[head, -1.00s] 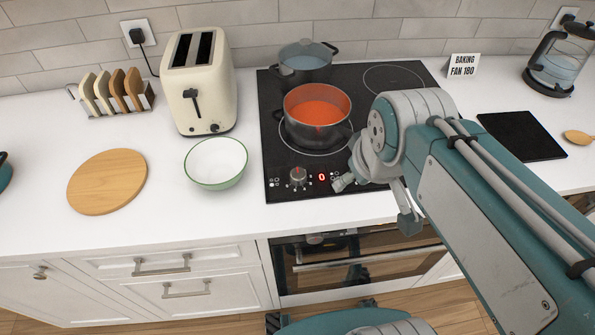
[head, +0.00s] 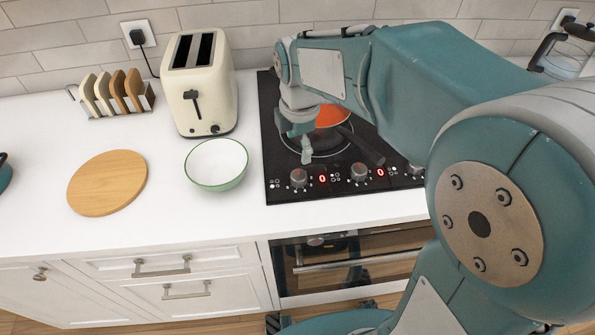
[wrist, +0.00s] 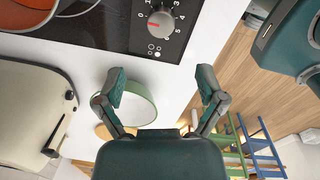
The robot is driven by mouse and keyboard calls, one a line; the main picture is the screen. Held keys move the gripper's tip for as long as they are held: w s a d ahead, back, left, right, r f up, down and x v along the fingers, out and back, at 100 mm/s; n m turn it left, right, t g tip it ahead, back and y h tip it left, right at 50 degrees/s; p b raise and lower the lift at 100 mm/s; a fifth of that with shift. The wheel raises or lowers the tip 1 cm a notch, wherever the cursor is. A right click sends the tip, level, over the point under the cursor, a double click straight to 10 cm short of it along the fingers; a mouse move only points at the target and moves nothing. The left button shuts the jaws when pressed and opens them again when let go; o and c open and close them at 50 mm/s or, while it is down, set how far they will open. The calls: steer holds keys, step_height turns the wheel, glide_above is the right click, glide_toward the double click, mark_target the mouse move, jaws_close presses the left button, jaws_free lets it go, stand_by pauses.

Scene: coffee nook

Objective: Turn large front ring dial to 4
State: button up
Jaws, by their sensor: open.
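The black hob (head: 283,190) has a row of grey dials along its front edge. The left dial (head: 298,178) and middle dial (head: 358,172) each have a red 0 display beside them. A right dial (head: 416,168) is partly behind my arm. The left dial also shows in the wrist view (wrist: 162,23), with a red mark on its left side and printed numbers around it. My gripper (head: 306,153) is open and empty, pointing down just behind the left dial. Its fingers (wrist: 162,78) are spread apart in the wrist view, not touching the dial. The ring-position symbols are too small to read.
A green-rimmed bowl (head: 216,164), a cream toaster (head: 200,85) and a round board (head: 107,182) stand left. My arm hides the hob's back and right.

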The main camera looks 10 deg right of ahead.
mark_target(298, 175)
steer(key=f, duration=1)
steer(key=shift+w+f, duration=0.15)
steer(key=shift+w, duration=0.05)
steer(key=c, duration=1.2)
